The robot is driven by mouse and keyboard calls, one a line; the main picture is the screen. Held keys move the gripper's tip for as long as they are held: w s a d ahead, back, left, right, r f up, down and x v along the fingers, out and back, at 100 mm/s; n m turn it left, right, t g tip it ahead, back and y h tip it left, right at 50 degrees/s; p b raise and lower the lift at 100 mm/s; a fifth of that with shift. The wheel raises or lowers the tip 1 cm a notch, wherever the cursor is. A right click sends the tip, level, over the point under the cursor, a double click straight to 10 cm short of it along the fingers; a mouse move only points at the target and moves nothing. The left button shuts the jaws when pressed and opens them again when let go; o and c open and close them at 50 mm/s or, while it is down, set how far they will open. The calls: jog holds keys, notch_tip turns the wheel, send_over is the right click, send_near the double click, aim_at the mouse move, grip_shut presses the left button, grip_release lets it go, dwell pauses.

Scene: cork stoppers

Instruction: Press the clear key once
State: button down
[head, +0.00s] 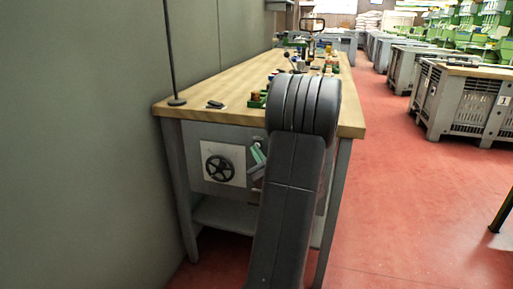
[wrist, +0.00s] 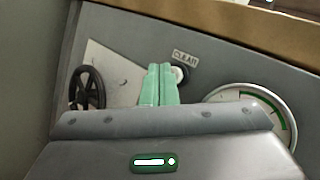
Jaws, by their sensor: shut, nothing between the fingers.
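The clear key (wrist: 181,74) is a small round pale button in a dark ring on the grey panel, in the wrist view. A white label (wrist: 186,58) reading CLEAR sits just above it. My gripper (wrist: 160,68) has pale green fingers, closed together and empty. Their tips appear just left of the key and overlap its left edge in the picture. I cannot tell whether they touch the panel. In the head view my gripper (head: 257,152) shows beside my arm at the bench front; the key is hidden there.
A black handwheel (wrist: 88,88) on a white plate is left of the fingers, also in the head view (head: 220,168). A round gauge (wrist: 287,112) is to the right. The wooden bench top (head: 215,88) overhangs the panel. A grey wall (head: 70,150) stands close on the left.

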jog(key=shift+w+d, duration=0.15)
jog(key=shift+w, duration=0.25)
dwell(0.5)
dwell(0.3)
jog(key=shift+s+a+b, duration=0.25)
jog(key=shift+s+b, duration=0.15)
jog(key=shift+s, duration=0.4)
jog(key=s, duration=0.1)
jog(key=s+a+b, duration=0.1)
jog(key=s, duration=0.2)
jog(key=shift+s+a, duration=0.3)
jog(key=shift+s, duration=0.1)
